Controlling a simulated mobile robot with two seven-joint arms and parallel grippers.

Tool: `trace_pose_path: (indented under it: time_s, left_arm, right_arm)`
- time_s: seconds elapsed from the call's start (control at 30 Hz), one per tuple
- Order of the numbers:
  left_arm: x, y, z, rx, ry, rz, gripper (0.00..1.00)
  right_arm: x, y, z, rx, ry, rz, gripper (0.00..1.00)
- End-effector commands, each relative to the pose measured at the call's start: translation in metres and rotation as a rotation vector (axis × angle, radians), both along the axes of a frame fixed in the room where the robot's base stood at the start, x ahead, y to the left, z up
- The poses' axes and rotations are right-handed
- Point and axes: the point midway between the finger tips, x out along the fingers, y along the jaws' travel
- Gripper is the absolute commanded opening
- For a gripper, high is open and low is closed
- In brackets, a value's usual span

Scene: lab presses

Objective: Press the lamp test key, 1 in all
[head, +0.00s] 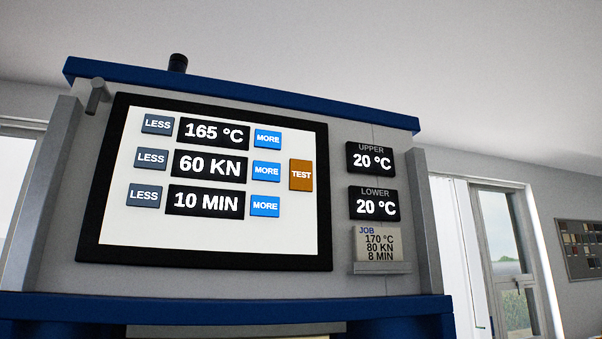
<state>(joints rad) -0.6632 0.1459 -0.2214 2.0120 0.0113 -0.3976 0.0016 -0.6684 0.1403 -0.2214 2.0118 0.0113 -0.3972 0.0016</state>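The lamp test key is an orange-brown key marked TEST (301,175) at the right side of the press's white touch panel (220,235) in the head view. Nothing covers it. The panel reads 165 °C (214,134), 60 KN (210,166) and 10 MIN (206,202). Each reading has a grey LESS key on its left and a blue MORE key on its right. The TEST key stands to the right of the MORE keys. Neither of my grippers shows in this view.
Right of the panel, the UPPER display (371,160) and LOWER display (374,206) both read 20 °C. A job card (379,245) below reads 170 °C, 80 KN, 8 MIN. A dark knob (178,63) tops the blue-edged press. The space before the panel looks clear.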

Motion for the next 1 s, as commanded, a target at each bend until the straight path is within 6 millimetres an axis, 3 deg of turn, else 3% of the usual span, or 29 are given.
trace_pose_path:
  time_s: [1.0]
  left_arm:
    - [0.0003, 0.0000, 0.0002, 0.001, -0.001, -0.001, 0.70]
  right_arm:
    - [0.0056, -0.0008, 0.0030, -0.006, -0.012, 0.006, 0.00]
